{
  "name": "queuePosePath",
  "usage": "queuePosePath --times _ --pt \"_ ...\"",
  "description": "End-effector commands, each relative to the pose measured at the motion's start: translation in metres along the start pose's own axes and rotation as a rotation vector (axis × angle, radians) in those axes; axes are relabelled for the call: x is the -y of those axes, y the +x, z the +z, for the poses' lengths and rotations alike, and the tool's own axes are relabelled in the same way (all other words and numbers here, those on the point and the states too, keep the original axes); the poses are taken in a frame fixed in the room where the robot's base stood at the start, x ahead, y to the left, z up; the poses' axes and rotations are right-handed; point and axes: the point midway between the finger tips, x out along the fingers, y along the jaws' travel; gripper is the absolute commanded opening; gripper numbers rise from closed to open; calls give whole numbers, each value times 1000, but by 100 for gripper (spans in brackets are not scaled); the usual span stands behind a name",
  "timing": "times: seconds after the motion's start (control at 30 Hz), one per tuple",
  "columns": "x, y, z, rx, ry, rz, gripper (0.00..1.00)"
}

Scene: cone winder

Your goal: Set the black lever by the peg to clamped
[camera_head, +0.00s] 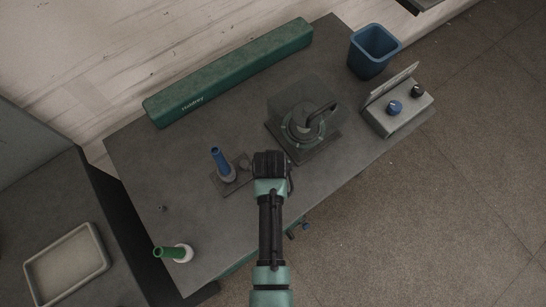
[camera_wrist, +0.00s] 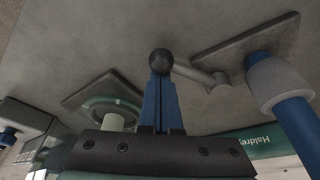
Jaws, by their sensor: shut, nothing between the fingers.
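The lever shows in the wrist view as a black ball knob (camera_wrist: 161,62) on a pale grey arm (camera_wrist: 195,74) that runs right to a pivot by the peg's base plate (camera_wrist: 240,42). The peg carries a blue cone with a grey band (camera_wrist: 285,95); in the head view this blue cone (camera_head: 220,162) stands on its plate, left of my gripper (camera_head: 270,165). My gripper's blue fingers (camera_wrist: 161,88) are shut and empty, with their tips right at the knob. I cannot tell whether they touch it. In the head view my gripper hides the knob.
A clear-covered machine (camera_head: 305,105) stands just right of my gripper. A control box (camera_head: 390,118) and blue bin (camera_head: 372,52) are at the right, a long green beam (camera_head: 230,72) at the back.

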Motion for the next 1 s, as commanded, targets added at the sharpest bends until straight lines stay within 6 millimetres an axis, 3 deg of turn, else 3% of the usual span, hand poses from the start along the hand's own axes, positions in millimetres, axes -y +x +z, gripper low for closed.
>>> queuePosePath --times 0.27,1.0 --pt "3 -5 11 2 131 43 0" --pt "34 -16 53 1 785 256 0"
